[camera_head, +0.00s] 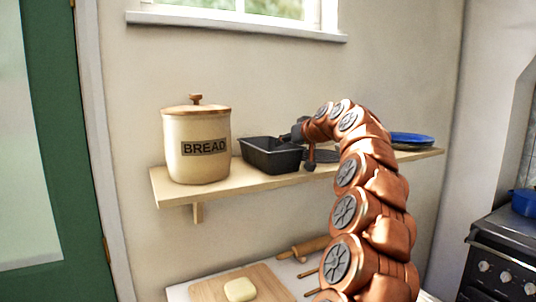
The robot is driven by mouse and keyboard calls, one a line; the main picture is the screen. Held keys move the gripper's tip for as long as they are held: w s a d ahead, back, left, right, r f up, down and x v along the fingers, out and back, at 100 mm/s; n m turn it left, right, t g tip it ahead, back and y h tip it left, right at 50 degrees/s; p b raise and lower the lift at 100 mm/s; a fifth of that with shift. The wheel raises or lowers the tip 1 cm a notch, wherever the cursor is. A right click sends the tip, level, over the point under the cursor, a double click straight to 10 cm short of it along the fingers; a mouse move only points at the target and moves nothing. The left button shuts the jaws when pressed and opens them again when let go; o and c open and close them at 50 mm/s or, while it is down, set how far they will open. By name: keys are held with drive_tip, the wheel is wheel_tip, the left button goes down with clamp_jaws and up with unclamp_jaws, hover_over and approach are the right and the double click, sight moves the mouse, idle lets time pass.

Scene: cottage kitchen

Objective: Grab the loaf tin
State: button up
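The loaf tin (272,163) is a black, open-topped rectangular tin. It sits on the wooden wall shelf, just right of the bread crock. My copper-coloured arm rises from the lower right and bends over toward the tin. My gripper (297,135) is at the tin's back right, with dark parts at or just above the rim.
A cream crock marked BREAD (196,155) stands left of the tin. A blue plate (412,138) is at the right end of the shelf (228,186). Below are a board (211,290) and rolling pin (303,249).

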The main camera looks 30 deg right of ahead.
clamp_jaws()
idle(0.3)
idle(0.3)
